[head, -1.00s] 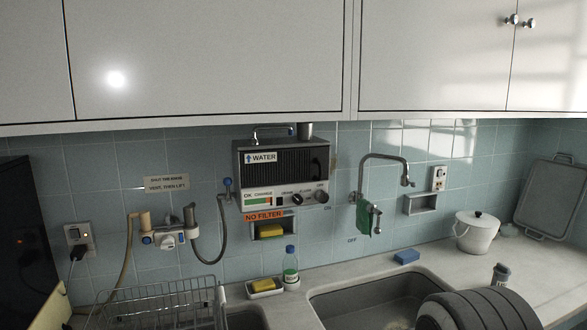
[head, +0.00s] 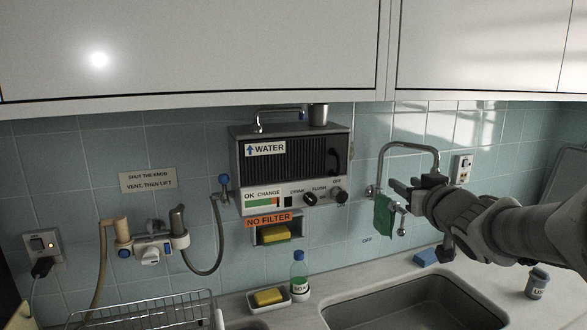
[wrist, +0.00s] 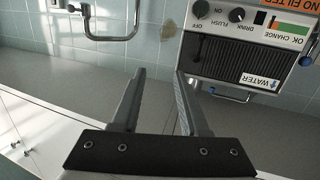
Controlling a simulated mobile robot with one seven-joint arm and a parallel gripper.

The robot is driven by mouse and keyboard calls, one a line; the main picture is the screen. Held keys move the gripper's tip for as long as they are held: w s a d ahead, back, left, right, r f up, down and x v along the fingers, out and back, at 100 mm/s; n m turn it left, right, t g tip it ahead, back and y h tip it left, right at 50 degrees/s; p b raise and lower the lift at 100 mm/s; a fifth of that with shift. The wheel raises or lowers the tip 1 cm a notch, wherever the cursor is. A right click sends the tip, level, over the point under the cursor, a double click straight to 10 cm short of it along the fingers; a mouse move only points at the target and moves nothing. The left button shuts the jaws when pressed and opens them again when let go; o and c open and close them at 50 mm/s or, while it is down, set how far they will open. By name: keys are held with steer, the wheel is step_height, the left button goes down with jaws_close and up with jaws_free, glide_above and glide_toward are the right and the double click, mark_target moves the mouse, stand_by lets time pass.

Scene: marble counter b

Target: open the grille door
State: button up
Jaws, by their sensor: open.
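The grille door (head: 288,158) is the dark ribbed front of the grey water unit on the tiled wall. It looks shut, with a dark upright handle (head: 333,160) at its right end. The wrist view shows the unit upside down at upper right, with the grille (wrist: 240,64) in the dark band below the knobs. My gripper (head: 396,190) is in front of the wall, right of the unit and apart from it. In the wrist view the two fingers (wrist: 160,74) are spread with nothing between them.
A curved tap (head: 408,146) with a green cloth (head: 383,216) is close behind my gripper. Upper cabinets (head: 200,50) overhang the unit. A soap bottle (head: 299,275) and the sink (head: 410,305) are below.

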mark_target(340, 166)
steer(key=w+a+n+y, duration=0.1)
steer(key=w+a+y, duration=0.1)
steer(key=w, duration=0.4)
steer(key=w+a+f+n+y, duration=0.1)
steer(key=w+a+y, duration=0.1)
steer(key=w+a, duration=0.2)
steer(key=w+a+f+n+y, duration=0.1)
steer(key=w+a, duration=0.3)
steer(key=w, duration=0.5)
steer(key=shift+a+n+y, duration=0.1)
steer(key=shift+n+y, duration=0.3)
steer(key=shift+y, duration=0.5)
jaws_close()
steer(key=shift+r, duration=0.1)
